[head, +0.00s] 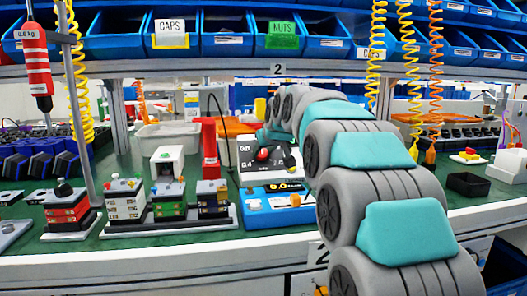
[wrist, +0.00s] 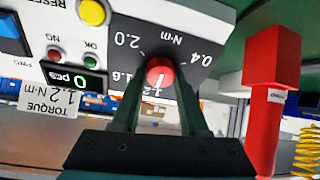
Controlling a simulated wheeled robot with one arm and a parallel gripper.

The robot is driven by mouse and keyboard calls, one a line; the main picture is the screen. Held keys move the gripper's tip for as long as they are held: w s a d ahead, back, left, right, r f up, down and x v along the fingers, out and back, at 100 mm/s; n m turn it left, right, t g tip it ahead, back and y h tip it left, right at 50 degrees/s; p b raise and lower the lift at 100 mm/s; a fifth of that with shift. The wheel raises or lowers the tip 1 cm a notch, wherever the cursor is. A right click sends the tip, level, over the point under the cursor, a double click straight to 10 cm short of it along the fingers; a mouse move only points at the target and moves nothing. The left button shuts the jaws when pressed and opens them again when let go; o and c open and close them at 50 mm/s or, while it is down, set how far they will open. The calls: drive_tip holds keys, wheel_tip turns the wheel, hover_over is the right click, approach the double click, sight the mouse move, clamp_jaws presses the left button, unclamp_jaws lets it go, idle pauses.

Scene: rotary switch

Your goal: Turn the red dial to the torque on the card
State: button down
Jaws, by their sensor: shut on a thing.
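The red dial (wrist: 160,72) sits on a dark scale panel (wrist: 185,45) that looks upside down in the wrist view. My gripper (wrist: 160,80) is shut on the dial, one finger on each side. The dial's white mark points down and slightly left, toward a number partly hidden by the fingers that looks like 1.2. The labels 2.0, 1.6 and 0.4 also show. The card (wrist: 48,98) reads TORQUE 1.2 N·m, upside down, at the left.
A red post (wrist: 262,100) stands beside the panel; it shows in the head view (head: 209,150) left of the dial. A yellow button (wrist: 93,11) and a counter display (wrist: 75,78) are near the dial. A blue unit with a display (head: 285,203) is in front. Stacked blocks (head: 125,200) stand left.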

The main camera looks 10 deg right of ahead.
drive_tip(key=shift+c, duration=2.1)
unclamp_jaws()
drive_tip(key=v, duration=0.7)
drive_tip(key=shift+s+r, duration=0.2)
drive_tip(key=shift+s, duration=0.1)
